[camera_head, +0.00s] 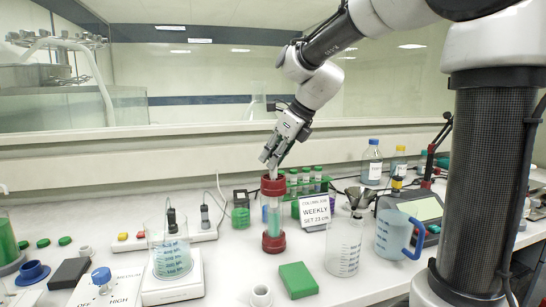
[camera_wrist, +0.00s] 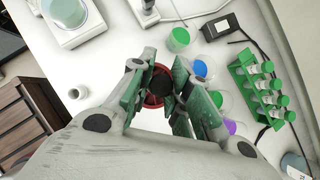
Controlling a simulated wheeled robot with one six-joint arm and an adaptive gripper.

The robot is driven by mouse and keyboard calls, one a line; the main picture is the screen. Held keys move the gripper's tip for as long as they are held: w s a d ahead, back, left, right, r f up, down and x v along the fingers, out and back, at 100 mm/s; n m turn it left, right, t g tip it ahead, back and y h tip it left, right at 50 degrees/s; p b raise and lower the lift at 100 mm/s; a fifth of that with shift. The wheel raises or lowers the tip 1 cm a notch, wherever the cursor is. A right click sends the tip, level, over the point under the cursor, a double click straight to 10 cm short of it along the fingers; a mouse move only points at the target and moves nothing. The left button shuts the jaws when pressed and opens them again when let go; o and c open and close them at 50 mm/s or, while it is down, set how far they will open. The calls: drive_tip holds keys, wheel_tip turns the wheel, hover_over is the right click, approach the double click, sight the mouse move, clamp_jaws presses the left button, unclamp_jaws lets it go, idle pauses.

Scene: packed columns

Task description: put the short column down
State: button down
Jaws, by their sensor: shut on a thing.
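The short column (camera_head: 273,215) has red end caps and a pale green, clear body. It is upright in the head view, with its lower cap at or just above the white bench; I cannot tell whether it touches. My gripper (camera_head: 272,172) points down and is shut on the column's top end. In the wrist view my gripper (camera_wrist: 163,80) has its green-padded fingers on either side of the red cap (camera_wrist: 153,99). The fingers and the cap hide the column's body and foot there.
A white sign (camera_head: 314,212) and a green tube rack (camera_head: 326,186) stand close right of the column. A beaker (camera_head: 343,247) and a blue-handled jug (camera_head: 394,232) stand further right. A green block (camera_head: 298,280) lies in front. A stirrer with a beaker (camera_head: 170,257) is left.

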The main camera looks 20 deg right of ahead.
drive_tip(key=c, duration=1.3)
unclamp_jaws()
drive_tip(key=shift+c, duration=0.2)
drive_tip(key=v, duration=1.2)
drive_tip(key=s+d+f+n+h, duration=0.2)
drive_tip(key=s+d+f+n, duration=0.3)
drive_tip(key=s+f+n, duration=0.3)
drive_tip(key=s+d+f+n+h, duration=0.2)
drive_tip(key=s+d+f+n, duration=0.3)
drive_tip(key=s+n, duration=0.9)
wheel_tip(320, 180, down, 4)
drive_tip(key=n, duration=0.5)
drive_tip(key=shift+s+d+r+h, duration=0.15)
drive_tip(key=shift+s+r+h, duration=0.05)
drive_tip(key=shift+s+h, duration=0.15)
